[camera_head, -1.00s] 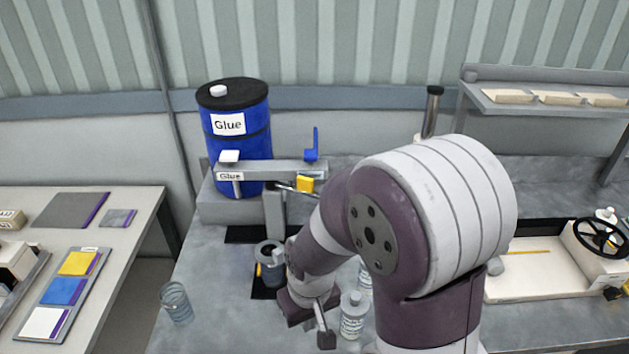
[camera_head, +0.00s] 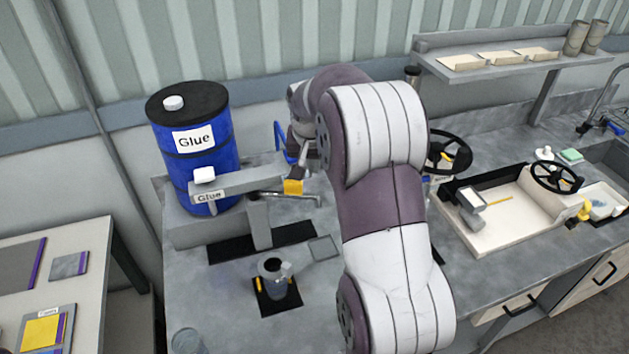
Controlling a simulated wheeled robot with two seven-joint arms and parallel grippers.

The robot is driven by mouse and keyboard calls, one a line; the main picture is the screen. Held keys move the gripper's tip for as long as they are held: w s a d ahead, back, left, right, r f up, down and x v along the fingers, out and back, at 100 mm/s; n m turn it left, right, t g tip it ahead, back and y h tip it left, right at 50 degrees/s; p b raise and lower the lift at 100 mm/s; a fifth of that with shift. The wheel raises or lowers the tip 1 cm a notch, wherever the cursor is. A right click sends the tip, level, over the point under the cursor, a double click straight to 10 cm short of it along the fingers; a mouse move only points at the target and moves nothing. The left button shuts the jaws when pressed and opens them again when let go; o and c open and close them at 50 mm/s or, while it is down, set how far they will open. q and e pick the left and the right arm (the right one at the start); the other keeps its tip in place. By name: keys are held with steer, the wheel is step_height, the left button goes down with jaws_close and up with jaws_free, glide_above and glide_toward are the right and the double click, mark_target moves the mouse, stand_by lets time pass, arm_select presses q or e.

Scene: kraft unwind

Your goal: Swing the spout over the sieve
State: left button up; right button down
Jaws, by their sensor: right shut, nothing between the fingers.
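A grey horizontal arm (camera_head: 240,182) with a "Glue" label reaches right from the blue glue drum (camera_head: 190,150). A yellow block (camera_head: 293,187) is at its right end, and a blue lever (camera_head: 281,143) stands above. A thin metal pipe (camera_head: 285,196), perhaps the spout, runs below the arm to the right. A dark cup (camera_head: 273,278) stands on a black mat below. A flat grey square (camera_head: 323,248) lies right of it; I cannot tell which part is the sieve. My right gripper (camera_head: 303,165) is shut and empty, beside the lever and just above the yellow block; contact is unclear.
A glass jar (camera_head: 187,341) is at the lower left. A white tray with a black handwheel (camera_head: 556,178) is on the right, below a shelf (camera_head: 505,60). A side table (camera_head: 95,300) is at the left. My right arm hides the middle of the bench.

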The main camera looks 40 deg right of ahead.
mark_target(288, 194)
arm_select(q)
steer(key=r+p, duration=0.3)
steer(key=shift+w+a, duration=0.15)
steer(key=shift+w, duration=0.2)
arm_select(e)
steer(key=x, duration=1)
steer(key=shift+w+a, duration=0.15)
steer(key=shift+w, duration=0.2)
arm_select(q)
steer(key=shift+s, duration=0.1)
arm_select(e)
steer(key=shift+f, duration=0.15)
